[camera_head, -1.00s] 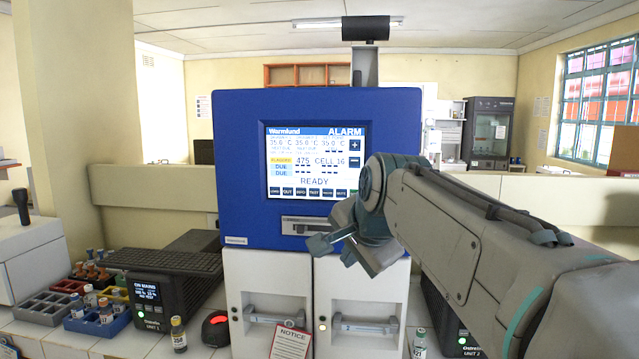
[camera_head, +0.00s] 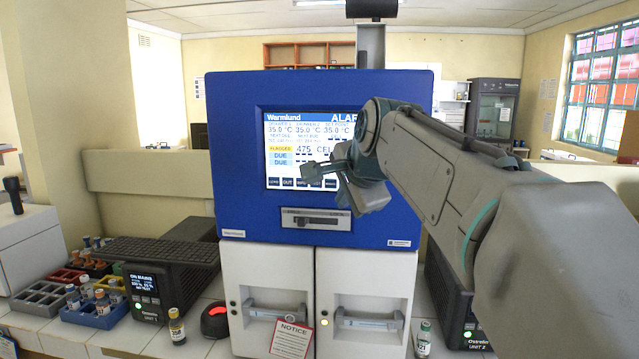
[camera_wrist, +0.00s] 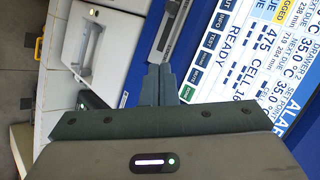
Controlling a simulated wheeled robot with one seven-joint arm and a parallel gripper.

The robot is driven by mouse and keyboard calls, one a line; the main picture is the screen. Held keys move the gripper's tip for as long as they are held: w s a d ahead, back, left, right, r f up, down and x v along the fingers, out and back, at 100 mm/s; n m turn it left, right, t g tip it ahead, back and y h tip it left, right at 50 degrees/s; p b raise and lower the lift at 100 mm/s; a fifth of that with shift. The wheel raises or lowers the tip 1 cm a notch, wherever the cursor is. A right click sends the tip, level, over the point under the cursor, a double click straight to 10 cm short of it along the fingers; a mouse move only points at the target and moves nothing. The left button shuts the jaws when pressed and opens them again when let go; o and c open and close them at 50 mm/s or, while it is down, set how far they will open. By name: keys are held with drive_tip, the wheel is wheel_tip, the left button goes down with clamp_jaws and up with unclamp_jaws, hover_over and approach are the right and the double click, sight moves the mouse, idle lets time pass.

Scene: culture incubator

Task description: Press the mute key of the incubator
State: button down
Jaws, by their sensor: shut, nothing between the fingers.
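The blue incubator (camera_head: 230,130) has a lit touch screen (camera_head: 290,150) with a row of dark keys along its bottom edge. The head view shows the left keys, but my arm hides the right end of the row. In the wrist view the screen lies sideways, and the mute key (camera_wrist: 194,75) is a dark key beside a green key (camera_wrist: 187,91). My gripper (camera_head: 308,168) is shut and empty in front of the screen's lower part. In the wrist view its fingertips (camera_wrist: 160,68) appear close beside the mute and green keys. I cannot tell whether they touch the panel.
A slot panel (camera_head: 316,222) sits below the screen, above two white drawers with handles (camera_head: 275,313). A notice (camera_head: 291,340) hangs there. A black unit (camera_head: 160,285), vial racks (camera_head: 97,312) and loose vials (camera_head: 177,326) stand on the counter.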

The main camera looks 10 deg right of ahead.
drive_tip(key=w+d+p, duration=0.2)
drive_tip(key=w, duration=0.5)
drive_tip(key=shift+p, duration=0.3)
drive_tip(key=shift+w+d, duration=0.15)
idle(1.6)
drive_tip(key=shift+w+d, duration=0.1)
drive_tip(key=shift+w, duration=0.1)
drive_tip(key=shift+w+d+p, duration=0.1)
drive_tip(key=shift+w+p, duration=0.2)
idle(0.6)
drive_tip(key=shift+s, duration=0.1)
drive_tip(key=shift+s+a+b, duration=0.25)
drive_tip(key=shift+s+b, duration=0.05)
drive_tip(key=shift+s, duration=0.35)
